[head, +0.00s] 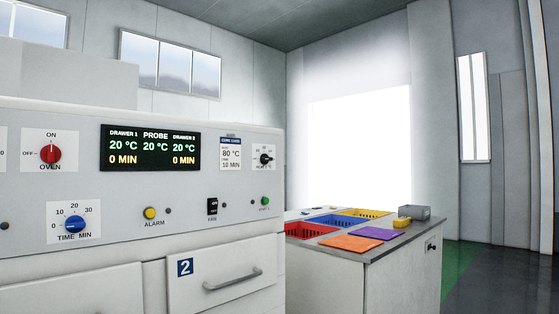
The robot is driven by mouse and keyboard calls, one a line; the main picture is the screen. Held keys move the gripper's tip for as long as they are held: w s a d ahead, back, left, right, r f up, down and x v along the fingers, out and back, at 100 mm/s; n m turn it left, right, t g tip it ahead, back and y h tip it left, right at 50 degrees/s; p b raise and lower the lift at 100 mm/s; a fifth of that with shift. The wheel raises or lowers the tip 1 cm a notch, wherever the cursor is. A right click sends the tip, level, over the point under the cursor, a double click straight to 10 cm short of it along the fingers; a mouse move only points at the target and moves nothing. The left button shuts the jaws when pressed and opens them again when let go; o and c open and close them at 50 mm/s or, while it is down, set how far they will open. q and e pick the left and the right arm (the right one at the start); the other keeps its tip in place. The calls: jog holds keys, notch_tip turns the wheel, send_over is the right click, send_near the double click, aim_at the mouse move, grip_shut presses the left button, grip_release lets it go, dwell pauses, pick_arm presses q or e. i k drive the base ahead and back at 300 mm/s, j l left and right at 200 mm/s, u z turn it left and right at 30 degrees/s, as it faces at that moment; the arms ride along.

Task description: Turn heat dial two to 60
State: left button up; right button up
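A small black dial (266,158) on a white scale plate sits at the right end of the oven's front panel. It is the only black dial in view, above drawer 2 (188,290); its scale marks and pointer are too small to read surely. The display (151,148) reads 20 °C and 0 MIN for drawer 1, 20 °C for the probe, and 20 °C and 0 MIN for drawer 2. Neither of my grippers is in view.
Left on the panel are a red oven dial (50,154) and a blue time dial (74,225). A yellow alarm button (150,213), black switch (212,206) and card (230,153) reading 80 °C, 10 MIN are nearby. A side table (376,252) holds coloured trays and mats.

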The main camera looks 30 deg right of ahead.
aim_at(264, 158)
jog(key=i+l, duration=0.15)
jog(key=l, duration=0.55)
jog(key=i+l+u, duration=0.1)
jog(key=l, duration=0.55)
jog(key=i+l, duration=0.1)
jog(key=l, duration=0.6)
jog(key=i+l, duration=0.1)
jog(key=l, duration=0.6)
jog(key=i+l+u, duration=0.1)
jog(key=l, duration=0.6)
